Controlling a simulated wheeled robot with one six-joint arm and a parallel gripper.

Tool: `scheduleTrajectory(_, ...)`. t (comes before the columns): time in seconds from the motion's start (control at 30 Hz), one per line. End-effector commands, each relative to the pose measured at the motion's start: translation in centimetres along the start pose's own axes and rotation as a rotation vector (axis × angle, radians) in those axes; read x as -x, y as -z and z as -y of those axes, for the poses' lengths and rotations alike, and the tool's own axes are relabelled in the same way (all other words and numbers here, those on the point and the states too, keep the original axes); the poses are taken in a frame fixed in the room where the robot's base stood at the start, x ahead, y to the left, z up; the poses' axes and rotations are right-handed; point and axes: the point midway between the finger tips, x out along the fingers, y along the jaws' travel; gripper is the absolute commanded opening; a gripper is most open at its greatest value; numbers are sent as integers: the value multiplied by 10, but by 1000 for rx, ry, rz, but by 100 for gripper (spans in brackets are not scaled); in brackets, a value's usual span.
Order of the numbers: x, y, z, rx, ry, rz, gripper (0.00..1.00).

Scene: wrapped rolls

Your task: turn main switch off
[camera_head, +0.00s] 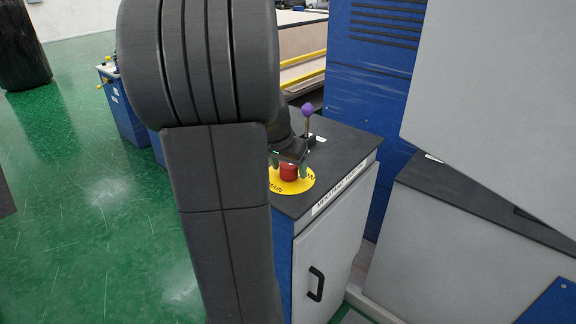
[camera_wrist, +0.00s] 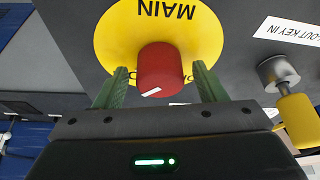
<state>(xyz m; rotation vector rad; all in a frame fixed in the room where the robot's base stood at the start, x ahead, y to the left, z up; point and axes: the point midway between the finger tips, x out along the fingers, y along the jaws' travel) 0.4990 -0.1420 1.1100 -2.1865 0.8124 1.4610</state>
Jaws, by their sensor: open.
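The main switch is a red knob (camera_wrist: 160,70) on a round yellow plate (camera_wrist: 112,38) marked "MAIN". In the wrist view its white mark points to the lower left. In the head view the red knob (camera_head: 289,172) sits on the dark top of a blue and grey cabinet. My gripper (camera_wrist: 158,84) is open, with its green fingers on either side of the knob. Gaps show between the fingers and the knob. In the head view my gripper (camera_head: 288,166) is just above the plate, and my arm hides part of it.
A purple-ball lever (camera_head: 308,110) stands behind the knob on the cabinet top (camera_head: 345,143). A yellow key-like handle (camera_wrist: 298,120) is to the right in the wrist view. A tall blue cabinet (camera_head: 365,100) stands behind. Green floor (camera_head: 90,200) is open at left.

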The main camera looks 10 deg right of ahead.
Motion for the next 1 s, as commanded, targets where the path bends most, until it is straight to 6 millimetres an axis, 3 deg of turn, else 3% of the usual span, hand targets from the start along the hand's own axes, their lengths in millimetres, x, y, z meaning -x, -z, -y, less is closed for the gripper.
scheduleTrajectory(0.03, 0, 0, 0, 0, 0, 0, 61)
scheduleTrajectory(0.23, 0, 0, 0, 0, 0, 0, 21)
scheduleTrajectory(0.27, 0, 0, 0, 0, 0, 0, 20)
scheduleTrajectory(0.67, 1, 0, 0, 70, 30, -1, 20)
scheduleTrajectory(1.0, 2, 2, -2, 314, 133, -1, 20)
